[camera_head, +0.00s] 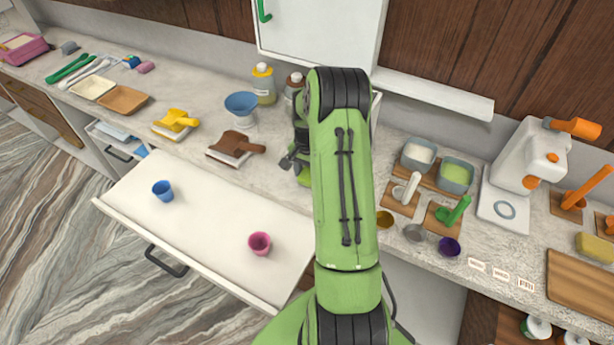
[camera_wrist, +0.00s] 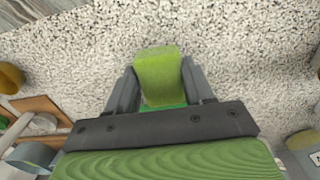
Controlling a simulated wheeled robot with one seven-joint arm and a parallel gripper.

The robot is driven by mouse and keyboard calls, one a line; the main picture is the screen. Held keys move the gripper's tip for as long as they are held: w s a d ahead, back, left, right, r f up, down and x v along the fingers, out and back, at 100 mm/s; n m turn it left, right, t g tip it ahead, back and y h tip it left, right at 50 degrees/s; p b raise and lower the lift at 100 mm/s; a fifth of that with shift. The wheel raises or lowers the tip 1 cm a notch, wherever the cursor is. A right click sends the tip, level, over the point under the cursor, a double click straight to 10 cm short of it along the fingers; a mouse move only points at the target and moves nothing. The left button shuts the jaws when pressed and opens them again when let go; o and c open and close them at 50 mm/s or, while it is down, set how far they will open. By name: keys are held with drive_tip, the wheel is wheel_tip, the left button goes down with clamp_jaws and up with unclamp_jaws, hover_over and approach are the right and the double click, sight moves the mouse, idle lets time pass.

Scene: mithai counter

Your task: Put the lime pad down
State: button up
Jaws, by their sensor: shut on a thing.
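The lime pad (camera_wrist: 158,75) is a yellow-green block between the two dark fingers of my gripper (camera_wrist: 160,88) in the wrist view. My gripper is shut on it. Speckled counter (camera_wrist: 230,40) lies beyond and around the pad; I cannot tell whether the pad touches it. In the head view my green arm reaches over the counter (camera_head: 400,150), and the gripper (camera_head: 292,162) shows only partly at the arm's left side.
Tubs (camera_head: 456,176) stand right. The open drawer (camera_head: 205,222) below holds a blue cup (camera_head: 162,190) and pink cup (camera_head: 260,243).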

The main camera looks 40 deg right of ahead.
drive_tip(key=shift+s+f, duration=0.1)
drive_tip(key=shift+f, duration=1.05)
drive_tip(key=o, duration=1)
drive_tip(key=shift+r, duration=0.1)
